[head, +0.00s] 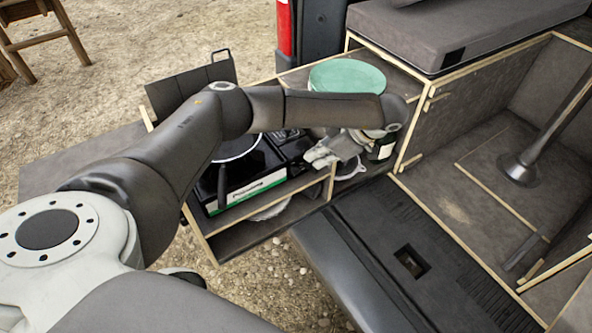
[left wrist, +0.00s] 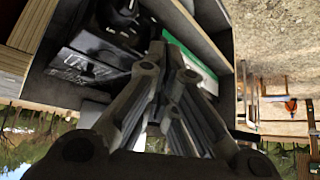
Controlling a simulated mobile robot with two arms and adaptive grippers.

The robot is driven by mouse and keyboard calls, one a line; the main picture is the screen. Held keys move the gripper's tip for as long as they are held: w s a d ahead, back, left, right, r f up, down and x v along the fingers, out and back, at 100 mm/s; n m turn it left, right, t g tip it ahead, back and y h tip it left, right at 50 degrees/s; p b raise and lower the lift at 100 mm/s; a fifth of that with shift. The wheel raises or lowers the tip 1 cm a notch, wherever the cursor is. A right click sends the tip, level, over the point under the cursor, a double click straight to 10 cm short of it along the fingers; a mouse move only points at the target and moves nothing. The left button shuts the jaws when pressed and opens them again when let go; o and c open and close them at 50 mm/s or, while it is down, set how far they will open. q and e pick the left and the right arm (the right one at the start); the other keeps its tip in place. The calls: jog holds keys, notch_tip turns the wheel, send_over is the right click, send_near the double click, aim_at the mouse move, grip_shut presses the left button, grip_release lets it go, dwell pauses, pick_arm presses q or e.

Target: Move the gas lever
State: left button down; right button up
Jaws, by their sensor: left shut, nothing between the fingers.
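A black camping stove (head: 262,160) with a green and white front strip (head: 258,188) sits in the wooden pull-out kitchen box. A pan (head: 237,147) rests on it, its dark handle toward the front. My left gripper (head: 318,155) is shut and empty, at the right end of the stove, its fingers pointing left. In the left wrist view the fingers (left wrist: 168,72) lie in front of the stove's green and white strip (left wrist: 197,66) and beside its dark panel (left wrist: 88,65). I cannot make out the gas lever for certain. Contact with the stove cannot be told. My right gripper is not in view.
A dark jar (head: 382,148) is close to my left wrist. The wooden divider (head: 413,140) rises to the right. The van bumper (head: 350,240) lies in front. Open gravel (head: 130,40) is at the left.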

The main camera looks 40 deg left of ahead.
aim_at(298, 170)
pick_arm(q)
jog(key=b+x, duration=0.2)
jog(key=x, duration=0.2)
jog(key=shift+d, duration=0.1)
jog(key=shift+b+x, duration=0.45)
jog(key=shift+x, duration=0.75)
jog(key=d, duration=0.1)
jog(key=d+b, duration=0.1)
jog(key=shift+w+d+f, duration=0.4)
